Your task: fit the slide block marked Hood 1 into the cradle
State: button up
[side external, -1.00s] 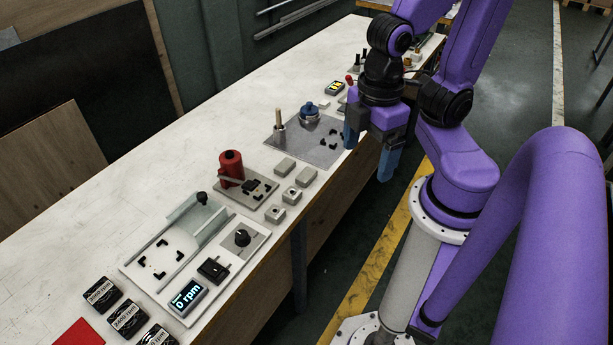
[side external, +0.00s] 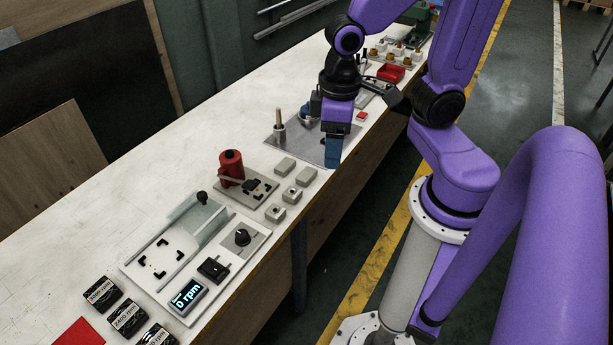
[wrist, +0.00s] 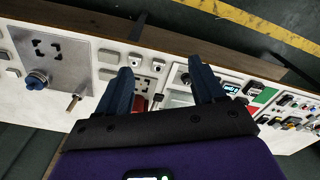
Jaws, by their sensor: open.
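Several small grey blocks (side external: 284,166) lie on the bench between the metal plate and the red clamp station; two show a dark round spot on top. No Hood 1 marking is readable, so I cannot tell which is the slide block. They also show between my fingers in the wrist view (wrist: 135,60). Black corner brackets stand on the red clamp station (side external: 262,202), the white station (side external: 138,262) and the metal plate (side external: 290,150); I cannot tell which is the cradle. My gripper (side external: 333,150) is open and empty, above the metal plate's right edge. Its spread fingers show in the wrist view (wrist: 162,68).
The white station has a glassy cover, a black knob (side external: 242,237) and a 0 rpm display (side external: 188,297). A red tray (side external: 390,73) stands farther back. The bench's left side is clear.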

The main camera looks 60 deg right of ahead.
jog(key=w+d+f+m, duration=0.3)
jog(key=w+d+m, duration=0.2)
jog(key=w+m, duration=0.55)
jog(key=m, duration=1.3)
send_over(306, 174)
notch_tip(306, 174, down, 4)
jog(key=f, duration=1.1)
jog(key=shift+s+d+f, duration=0.1)
jog(key=shift+s+d, duration=0.05)
jog(key=shift+s, duration=0.1)
jog(key=shift+w+f, duration=0.15)
jog(key=shift+f, duration=1.35)
jog(key=shift+w+f, duration=0.1)
jog(key=shift+f, duration=1.4)
grip_shut()
